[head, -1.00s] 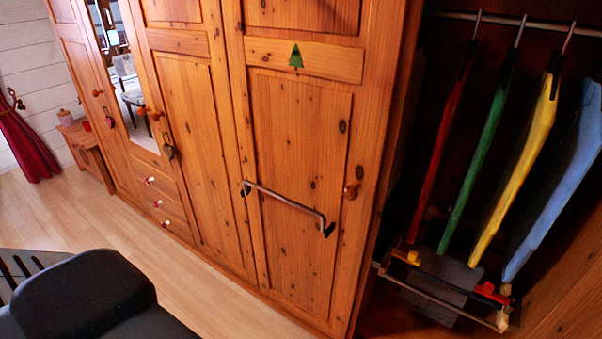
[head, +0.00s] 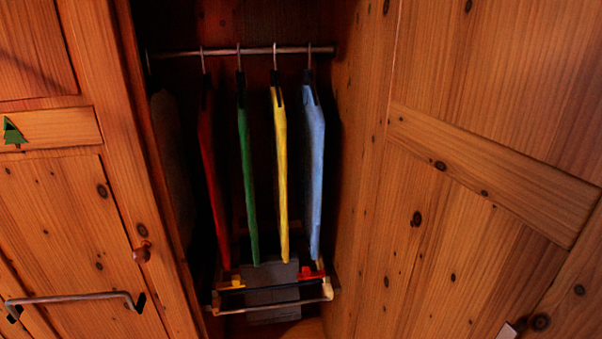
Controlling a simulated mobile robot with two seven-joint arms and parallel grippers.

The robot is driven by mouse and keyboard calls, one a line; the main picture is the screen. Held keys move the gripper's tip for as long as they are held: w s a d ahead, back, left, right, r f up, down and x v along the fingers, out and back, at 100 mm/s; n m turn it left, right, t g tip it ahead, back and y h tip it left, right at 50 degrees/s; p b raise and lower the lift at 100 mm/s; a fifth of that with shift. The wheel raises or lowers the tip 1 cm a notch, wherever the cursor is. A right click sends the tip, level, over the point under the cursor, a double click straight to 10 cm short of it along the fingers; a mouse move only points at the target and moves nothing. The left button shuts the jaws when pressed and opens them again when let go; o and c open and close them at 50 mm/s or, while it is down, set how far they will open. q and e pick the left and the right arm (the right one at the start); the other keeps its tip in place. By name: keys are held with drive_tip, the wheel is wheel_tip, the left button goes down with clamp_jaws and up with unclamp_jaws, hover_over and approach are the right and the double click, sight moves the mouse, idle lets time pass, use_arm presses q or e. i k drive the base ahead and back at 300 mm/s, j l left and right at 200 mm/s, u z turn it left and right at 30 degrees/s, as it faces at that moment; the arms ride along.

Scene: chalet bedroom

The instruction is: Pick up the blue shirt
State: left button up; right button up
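The blue shirt (head: 315,170) hangs on a hanger from the metal rail (head: 240,51) inside the open wardrobe section. It is the rightmost of the hanging shirts and is seen nearly edge-on. The yellow shirt (head: 281,180) hangs just left of it, with a small gap between them. Neither of my grippers shows in the head view.
A green shirt (head: 247,180) and a red shirt (head: 211,180) hang further left. A low rack (head: 270,306) with small red and yellow items stands below the shirts. Wooden panels flank the opening; the left door has a metal handle bar (head: 75,298).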

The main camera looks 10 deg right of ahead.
sight(310, 122)
drive_tip(key=j+z, duration=0.15)
drive_tip(key=z, duration=0.3)
drive_tip(key=j+z, duration=0.1)
drive_tip(key=z, duration=0.3)
drive_tip(key=k+j+z, duration=0.1)
drive_tip(key=z, duration=0.35)
drive_tip(key=k+z, duration=0.1)
drive_tip(key=z, duration=0.3)
